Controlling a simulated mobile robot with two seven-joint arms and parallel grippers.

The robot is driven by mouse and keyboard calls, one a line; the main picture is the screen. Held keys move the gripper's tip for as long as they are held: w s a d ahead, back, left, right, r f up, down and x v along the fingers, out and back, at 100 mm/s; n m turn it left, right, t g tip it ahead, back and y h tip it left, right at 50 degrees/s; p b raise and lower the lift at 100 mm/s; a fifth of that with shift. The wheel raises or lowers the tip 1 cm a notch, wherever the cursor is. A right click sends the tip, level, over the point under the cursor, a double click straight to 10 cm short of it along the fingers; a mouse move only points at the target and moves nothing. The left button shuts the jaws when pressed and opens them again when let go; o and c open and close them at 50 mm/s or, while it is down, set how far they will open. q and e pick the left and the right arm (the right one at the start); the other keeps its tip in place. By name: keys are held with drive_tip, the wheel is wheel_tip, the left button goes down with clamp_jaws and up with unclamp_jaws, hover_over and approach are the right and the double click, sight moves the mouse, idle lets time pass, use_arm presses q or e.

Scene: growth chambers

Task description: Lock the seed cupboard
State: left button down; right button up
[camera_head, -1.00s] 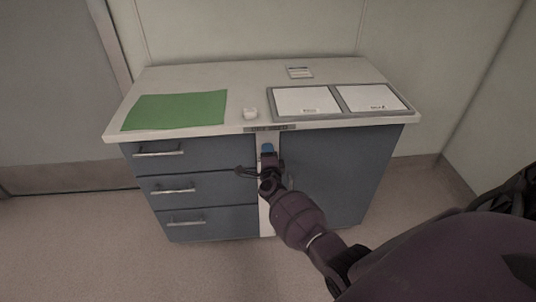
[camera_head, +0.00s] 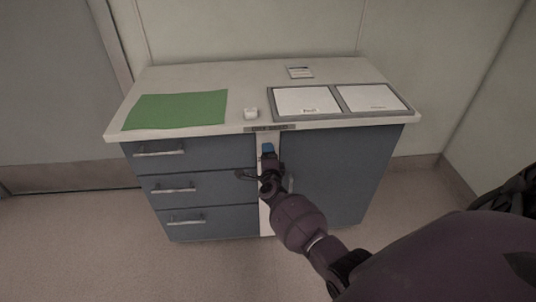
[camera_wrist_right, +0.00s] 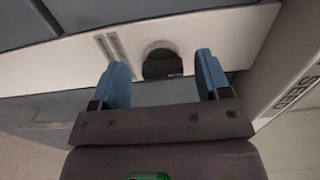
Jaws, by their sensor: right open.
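The seed cupboard is a low unit with a blue door (camera_head: 335,175) on the right and blue drawers on the left. A white strip (camera_wrist_right: 235,35) runs between them. In the right wrist view a dark round lock knob (camera_wrist_right: 162,62) sits on this strip. My right gripper (camera_wrist_right: 163,75) is open, its blue fingertips to either side of the knob in the picture; I cannot tell if they touch it. In the head view my right gripper (camera_head: 267,151) is at the strip, just below the countertop, and hides the knob. My left gripper is not in view.
The countertop (camera_head: 235,80) overhangs just above my gripper. On it lie a green mat (camera_head: 177,110), a small white block (camera_head: 250,113), a grey tray (camera_head: 337,115) with two white sheets and a small card (camera_head: 299,72). Drawer handles (camera_head: 173,189) stick out on the left.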

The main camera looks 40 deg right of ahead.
drive_tip(key=p+v, duration=0.2)
drive_tip(key=v, duration=0.7)
drive_tip(key=shift+s, duration=0.4)
drive_tip(key=shift+a+r, duration=0.1)
